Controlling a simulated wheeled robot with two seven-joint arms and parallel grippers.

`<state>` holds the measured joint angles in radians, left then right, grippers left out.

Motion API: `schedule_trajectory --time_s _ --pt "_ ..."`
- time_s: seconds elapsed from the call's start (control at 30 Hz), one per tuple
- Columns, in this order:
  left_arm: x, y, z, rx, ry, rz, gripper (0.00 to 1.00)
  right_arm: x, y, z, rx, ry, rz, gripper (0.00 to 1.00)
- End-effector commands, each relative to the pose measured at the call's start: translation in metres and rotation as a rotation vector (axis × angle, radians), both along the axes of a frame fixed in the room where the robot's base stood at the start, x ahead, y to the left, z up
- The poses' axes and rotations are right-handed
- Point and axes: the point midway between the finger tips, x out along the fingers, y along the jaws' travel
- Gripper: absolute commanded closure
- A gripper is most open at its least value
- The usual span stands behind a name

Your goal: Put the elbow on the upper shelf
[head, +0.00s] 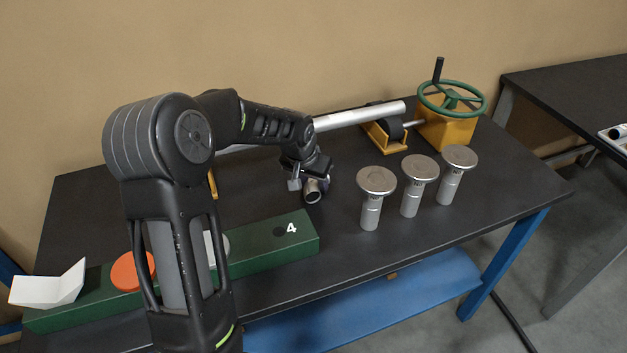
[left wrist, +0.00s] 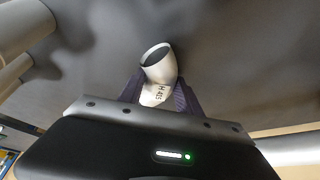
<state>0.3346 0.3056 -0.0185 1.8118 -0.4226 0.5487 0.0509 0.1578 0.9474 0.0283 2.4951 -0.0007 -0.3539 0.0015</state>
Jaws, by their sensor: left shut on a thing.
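The elbow (head: 314,189) is a short, bent grey metal pipe piece with a dark open end. It is in the middle of the head view, over the black tabletop, left of the bolt-shaped metal parts. My left gripper (head: 304,183) is shut on it. In the left wrist view the elbow (left wrist: 158,72) sits between the two dark fingers, its open mouth facing up and lettering on its side. I cannot tell whether it touches the table. I cannot tell which surface is the upper shelf; a blue lower shelf (head: 375,298) shows under the tabletop. My right gripper is out of view.
Several things stand on the black table (head: 480,205): metal bolt-shaped parts (head: 411,190), a long pipe (head: 360,117) on yellow supports, a yellow box with a green handwheel (head: 452,98), and a green block (head: 270,243) marked 4. Another dark table (head: 570,95) stands right.

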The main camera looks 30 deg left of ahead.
Motion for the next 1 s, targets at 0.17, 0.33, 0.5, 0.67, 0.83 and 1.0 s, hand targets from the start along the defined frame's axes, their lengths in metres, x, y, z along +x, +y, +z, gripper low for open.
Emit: schedule_trajectory --time_s 0.17,0.33,0.5,0.67,0.83,1.0 --pt "0.001 0.000 0.001 0.000 -0.002 0.000 1.00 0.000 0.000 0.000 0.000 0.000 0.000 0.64" --pt "0.000 0.000 -0.001 0.000 -0.001 0.000 0.55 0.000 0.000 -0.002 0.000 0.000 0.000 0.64" --pt "0.000 0.000 -0.001 0.000 -0.001 0.000 0.41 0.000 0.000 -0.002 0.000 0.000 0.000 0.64" --pt "0.000 0.000 -0.001 0.000 -0.001 0.000 0.38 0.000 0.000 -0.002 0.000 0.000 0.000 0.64" --pt "0.000 0.000 0.000 0.000 -0.001 0.000 0.38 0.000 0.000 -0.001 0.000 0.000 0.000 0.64" --pt "-0.003 0.000 0.010 0.002 -0.004 0.000 0.38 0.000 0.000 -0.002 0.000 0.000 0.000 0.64"
